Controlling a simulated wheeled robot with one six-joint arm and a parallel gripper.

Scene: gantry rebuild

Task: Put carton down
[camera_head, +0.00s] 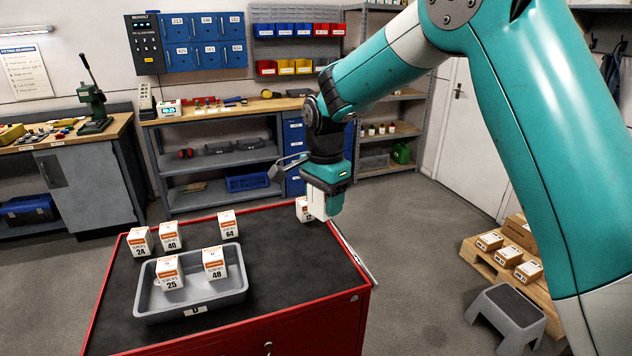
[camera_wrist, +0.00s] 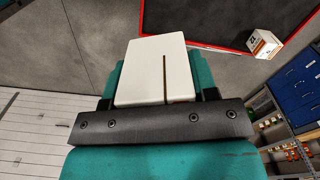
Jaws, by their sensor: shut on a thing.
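My gripper (camera_head: 322,205) hangs upright near the cart's back right corner in the head view. Its teal jaws are shut on a plain white carton (camera_wrist: 150,70), seen from above in the wrist view with a dark slit in its top. In the head view the held carton (camera_head: 317,206) overlaps another carton (camera_head: 302,210) at that corner; this one also shows on the cart in the wrist view (camera_wrist: 263,43), apart from my gripper. The held carton's label and lower end are hidden or unclear.
The red cart (camera_head: 300,290) has a black top, clear at centre and right. A grey tray (camera_head: 220,302) holds cartons 25 (camera_head: 169,272) and 48 (camera_head: 215,263). Cartons 24 (camera_head: 140,241), 40 (camera_head: 170,236) and 64 (camera_head: 228,223) stand behind it. A step stool (camera_head: 507,312) stands right.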

